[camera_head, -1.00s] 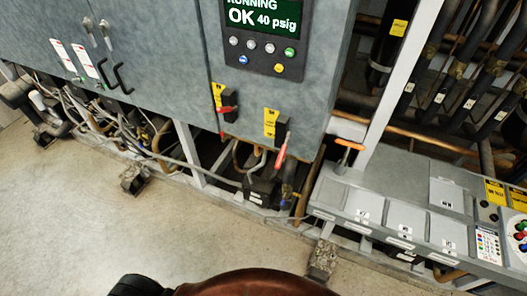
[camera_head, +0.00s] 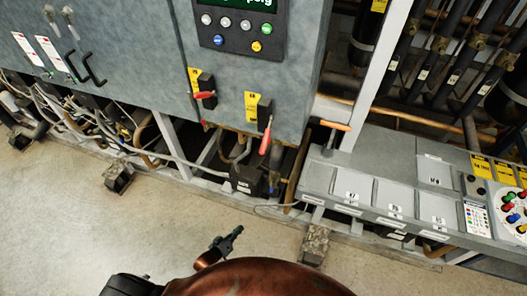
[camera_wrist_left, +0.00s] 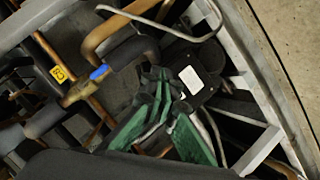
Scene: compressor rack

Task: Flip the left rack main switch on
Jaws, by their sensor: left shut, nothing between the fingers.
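Two red-handled switches sit on the grey cabinet front in the head view. The left switch (camera_head: 205,92) has its red handle lying sideways, pointing left, beside a yellow label. The right switch (camera_head: 265,130) has its red handle hanging downward. My left gripper (camera_head: 236,233) shows small at the lower middle of the head view, over the floor, well below both switches and apart from them. In the left wrist view its green fingers (camera_wrist_left: 160,82) are shut and empty, with pipes and a black box behind them. Neither switch can be made out there. My right gripper is not in view.
A display panel with buttons (camera_head: 234,30) is above the switches. A grey console (camera_head: 400,195) with an orange T-handle (camera_head: 335,126) juts out at right. Pipes and cables (camera_head: 150,135) run under the cabinet. The concrete floor (camera_head: 60,230) in front is open.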

